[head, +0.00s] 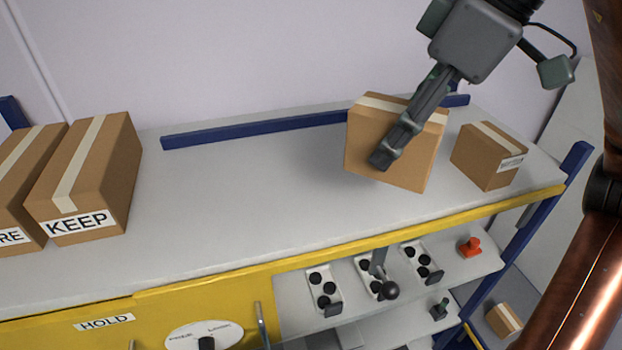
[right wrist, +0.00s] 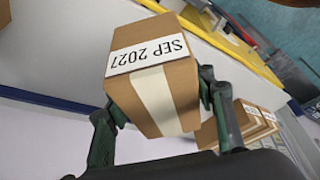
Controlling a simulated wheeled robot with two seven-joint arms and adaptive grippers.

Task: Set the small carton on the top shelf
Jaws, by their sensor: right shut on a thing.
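A brown carton (head: 362,150) with pale tape is clasped in my right gripper (head: 396,140), over the right part of the grey top shelf (head: 250,185). One finger lies across its near face in the head view; the far finger is hidden. In the right wrist view the fingers (right wrist: 155,95) grip this carton (right wrist: 185,80) from both sides, and its label reads SEP 2027. It looks slightly tilted; I cannot tell whether its bottom touches the shelf. My left gripper is not in view.
A smaller-looking carton (head: 480,160) stands just right of the held one. Cartons, one labelled KEEP (head: 95,180), stand at the left. A blue rail (head: 250,133) runs along the back. The shelf's middle is clear.

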